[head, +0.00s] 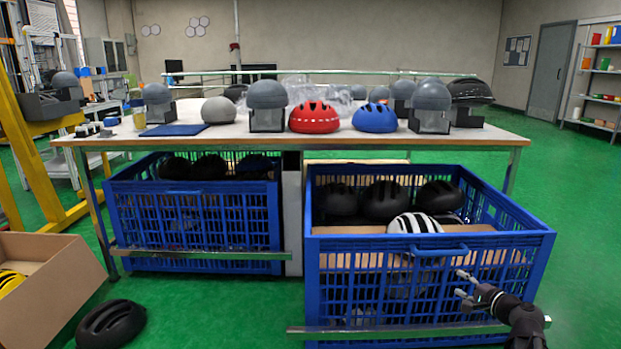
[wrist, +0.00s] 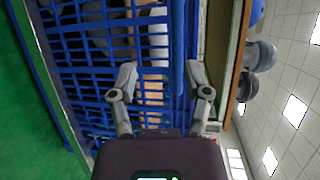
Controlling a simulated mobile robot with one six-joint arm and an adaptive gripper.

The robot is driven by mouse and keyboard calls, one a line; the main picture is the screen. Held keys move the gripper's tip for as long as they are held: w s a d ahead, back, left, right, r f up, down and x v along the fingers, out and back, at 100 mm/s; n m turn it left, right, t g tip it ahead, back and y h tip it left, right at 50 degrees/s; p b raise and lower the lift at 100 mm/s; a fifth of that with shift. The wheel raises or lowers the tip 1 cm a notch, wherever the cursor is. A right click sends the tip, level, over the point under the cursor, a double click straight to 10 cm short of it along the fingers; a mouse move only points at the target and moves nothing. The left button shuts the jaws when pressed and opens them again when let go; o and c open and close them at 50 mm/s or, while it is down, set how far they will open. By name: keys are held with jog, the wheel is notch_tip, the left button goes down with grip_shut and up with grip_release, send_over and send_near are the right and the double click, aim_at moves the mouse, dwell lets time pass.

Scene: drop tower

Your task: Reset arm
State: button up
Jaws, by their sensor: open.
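My gripper (head: 462,284) is at the lower right in the head view, in front of the right blue crate (head: 430,246). It is open and empty. In the wrist view its two fingers (wrist: 163,80) are spread apart, with the crate's lattice wall (wrist: 85,40) behind them. Whether the fingertips touch the crate cannot be told. A white-and-black striped helmet (head: 414,224) lies in the right crate near its front wall, above and left of my gripper.
A table (head: 330,140) holds a red helmet (head: 314,117), a blue helmet (head: 375,118) and grey head forms. The left blue crate (head: 195,215) holds black helmets. A black helmet (head: 111,323) lies on the floor by a cardboard box (head: 50,285). Green floor is clear at right.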

jog(key=s+a+f+n+g+p, duration=0.15)
jog(key=a+n+g+p, duration=0.25)
jog(key=a, duration=0.4)
jog(key=s+a+r+n+g+p, duration=0.1)
jog(key=s+a+n+g+p, duration=0.25)
jog(key=a, duration=0.55)
jog(key=s+a+r+n+g+h+p, duration=0.3)
jog(key=s+a+n+g+h+p, duration=0.4)
jog(key=s+p, duration=0.35)
notch_tip(320, 180, up, 37)
jog(key=p, duration=3.7)
jog(key=shift+s+a+r+y, duration=0.2)
jog(key=shift+s+y, duration=0.15)
jog(key=shift+y, duration=0.05)
